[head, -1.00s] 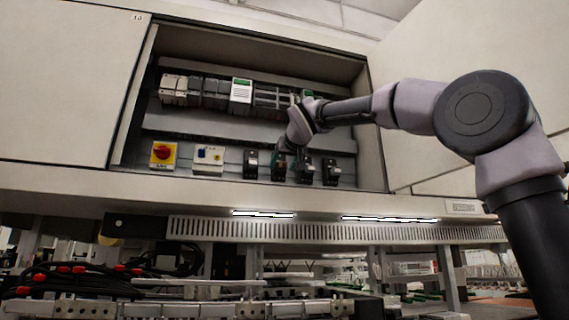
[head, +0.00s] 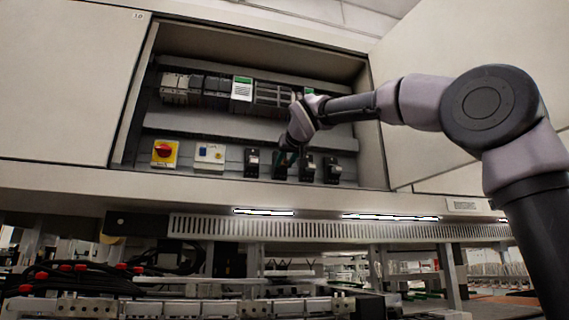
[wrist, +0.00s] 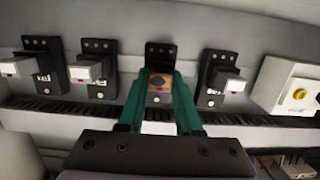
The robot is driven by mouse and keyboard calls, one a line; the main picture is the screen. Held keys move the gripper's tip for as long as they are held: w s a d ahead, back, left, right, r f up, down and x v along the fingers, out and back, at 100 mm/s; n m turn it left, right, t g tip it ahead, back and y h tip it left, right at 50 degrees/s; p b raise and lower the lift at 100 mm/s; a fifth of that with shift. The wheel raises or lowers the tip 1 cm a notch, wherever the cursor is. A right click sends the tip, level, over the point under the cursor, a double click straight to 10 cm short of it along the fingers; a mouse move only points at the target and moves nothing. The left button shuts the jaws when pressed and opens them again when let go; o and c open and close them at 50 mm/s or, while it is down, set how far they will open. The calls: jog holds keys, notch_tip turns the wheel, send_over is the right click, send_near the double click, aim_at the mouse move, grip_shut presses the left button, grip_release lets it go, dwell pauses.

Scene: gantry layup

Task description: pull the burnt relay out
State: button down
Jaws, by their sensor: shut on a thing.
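The burnt relay (wrist: 160,82) shows in the wrist view with a brown, blackened face. It is between the two green fingers of my gripper (wrist: 160,88), which is shut on its sides. Its black socket (wrist: 160,54) is right behind it on the grey panel. I cannot tell whether the relay is still seated or partly out. In the head view my gripper (head: 288,156) is at the row of sockets, and my wrist and fingers largely hide the relay.
Similar relays with pale faces stand beside it: one to the right (wrist: 226,80), two to the left (wrist: 92,70) and (wrist: 32,66). A white box with a yellow button (wrist: 294,88) is further right. A red-and-yellow switch (head: 164,153) and a slotted duct (head: 220,126) share the cabinet.

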aim_at(285, 164)
jog(key=shift+s+d, duration=0.15)
jog(key=shift+s, duration=0.4)
jog(key=shift+s+d, duration=0.1)
jog(key=shift+s, duration=0.2)
jog(key=shift+s, duration=0.2)
jog(key=shift+f+v, duration=0.15)
jog(key=shift+v, duration=0.7)
jog(key=shift+f+v, duration=0.1)
jog(key=shift+v, duration=0.7)
jog(key=shift+w, duration=0.1)
